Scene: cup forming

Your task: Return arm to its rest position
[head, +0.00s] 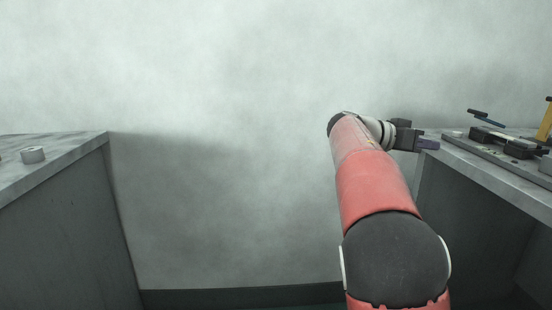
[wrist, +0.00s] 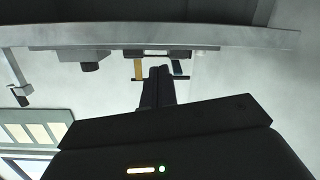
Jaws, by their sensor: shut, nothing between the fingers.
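My red arm reaches forward in the head view, and my gripper (head: 429,144) is at its end, turned to the right. The gripper is beside the left edge of the right-hand bench (head: 486,172). In the wrist view the dark fingers of my gripper (wrist: 158,72) are together, with nothing between them. No object hangs from the gripper.
On the right bench stand a dark device (head: 502,142) and a yellow upright part (head: 546,120). The space between the benches is clear, with a plain grey wall behind.

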